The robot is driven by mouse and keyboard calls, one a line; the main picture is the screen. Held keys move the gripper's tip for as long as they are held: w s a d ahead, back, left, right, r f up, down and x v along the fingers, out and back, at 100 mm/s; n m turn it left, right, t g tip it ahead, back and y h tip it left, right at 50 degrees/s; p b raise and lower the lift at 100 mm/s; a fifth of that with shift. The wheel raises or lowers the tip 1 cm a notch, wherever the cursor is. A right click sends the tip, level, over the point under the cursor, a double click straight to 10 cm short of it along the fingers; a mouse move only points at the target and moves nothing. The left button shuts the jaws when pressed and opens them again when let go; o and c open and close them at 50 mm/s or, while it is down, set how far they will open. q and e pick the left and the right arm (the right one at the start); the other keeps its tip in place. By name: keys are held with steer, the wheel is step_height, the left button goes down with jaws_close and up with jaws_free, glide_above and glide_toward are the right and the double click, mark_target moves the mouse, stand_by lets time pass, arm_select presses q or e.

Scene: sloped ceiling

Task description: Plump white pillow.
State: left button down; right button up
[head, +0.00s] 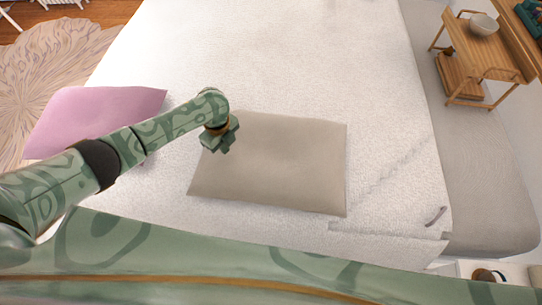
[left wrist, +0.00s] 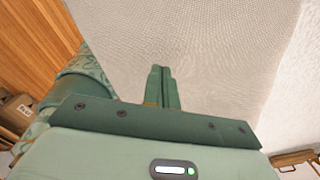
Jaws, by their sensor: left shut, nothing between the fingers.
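A pale grey-beige pillow (head: 290,165) lies flat on the white bed (head: 290,60) in the head view; no pure white pillow shows. A pink pillow (head: 75,115) lies to its left, partly hidden by my left arm. My left gripper (head: 222,143) is over the pale pillow's upper left corner, which it partly hides. I cannot tell whether it touches the pillow. In the left wrist view its fingers (left wrist: 160,88) are together and empty, in front of a pale textured surface. My right gripper is not in view.
A wooden shelf trolley (head: 475,75) with a bowl (head: 484,25) stands at the upper right, beyond a grey bench-like edge (head: 480,180). A round patterned rug (head: 40,75) lies on the floor at left. The bed above the pale pillow is clear.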

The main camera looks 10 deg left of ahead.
arm_select(q)
steer(key=shift+f, duration=0.1)
steer(key=shift+f+b, duration=0.95)
steer(key=shift+f, duration=0.35)
steer(key=shift+r, duration=0.1)
steer(key=shift+r+p, duration=1.3)
steer(key=shift+p, duration=0.1)
step_height(320, 180, up, 5)
steer(key=p, duration=0.5)
